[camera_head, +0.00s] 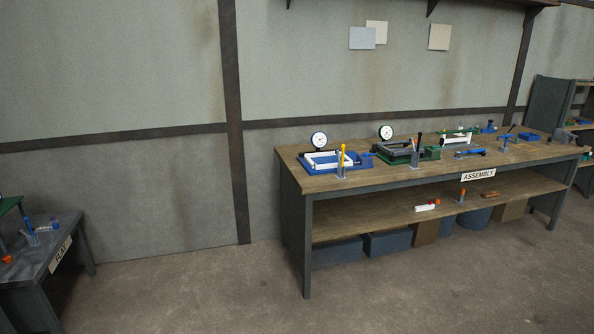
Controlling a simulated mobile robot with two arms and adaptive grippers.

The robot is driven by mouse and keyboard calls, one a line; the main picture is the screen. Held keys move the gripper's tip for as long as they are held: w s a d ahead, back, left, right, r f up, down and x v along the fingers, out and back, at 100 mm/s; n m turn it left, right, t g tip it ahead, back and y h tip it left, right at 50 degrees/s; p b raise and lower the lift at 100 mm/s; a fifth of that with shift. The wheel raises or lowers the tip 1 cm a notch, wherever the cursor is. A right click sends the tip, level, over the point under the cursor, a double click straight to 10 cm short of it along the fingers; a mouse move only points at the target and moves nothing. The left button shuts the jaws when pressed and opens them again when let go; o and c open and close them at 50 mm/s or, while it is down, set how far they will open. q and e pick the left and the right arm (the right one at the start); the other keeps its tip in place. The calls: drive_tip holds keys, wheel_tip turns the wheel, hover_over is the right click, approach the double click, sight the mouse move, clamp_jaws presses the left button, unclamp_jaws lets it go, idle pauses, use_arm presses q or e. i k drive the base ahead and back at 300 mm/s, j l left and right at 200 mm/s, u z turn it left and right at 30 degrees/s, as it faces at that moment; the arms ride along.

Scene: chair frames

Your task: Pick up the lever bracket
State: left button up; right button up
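I cannot pick out the lever bracket for certain; the parts are small and far off. A wooden workbench (385,180) with an "ASSEMBLY" label stands against the wall at centre right. On it are a blue fixture (360,164) holding a white frame and a green fixture (432,153) holding a dark frame, each with a dial gauge. A white piece (453,138) sits in another green fixture behind. A blue part (469,152) lies near the front edge. Neither of my grippers is in view.
The lower shelf (370,220) holds small red, white and brown items, with blue and brown bins (388,243) beneath. A dark table (40,262) labelled "FLAT" stands at lower left. Shelving (583,120) stands at far right. The floor (200,295) in front is clear.

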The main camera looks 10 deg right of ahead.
sight(499, 139)
drive_tip(key=i+z, duration=0.85)
drive_tip(key=i+j+z, duration=0.4)
drive_tip(key=i, duration=0.15)
drive_tip(key=i+l+z, duration=0.25)
drive_tip(key=z, duration=0.15)
drive_tip(key=i+l+z, duration=0.1)
drive_tip(key=i+z, duration=0.65)
drive_tip(key=i+j+z, duration=0.15)
drive_tip(key=i+z, duration=0.2)
drive_tip(key=i, duration=2.15)
drive_tip(key=i+l+u, duration=0.1)
drive_tip(key=i+u, duration=0.25)
drive_tip(key=i, duration=0.25)
drive_tip(key=i+l+u, duration=0.3)
drive_tip(key=i, duration=0.25)
drive_tip(key=i+l+u, duration=0.35)
drive_tip(key=i, duration=0.15)
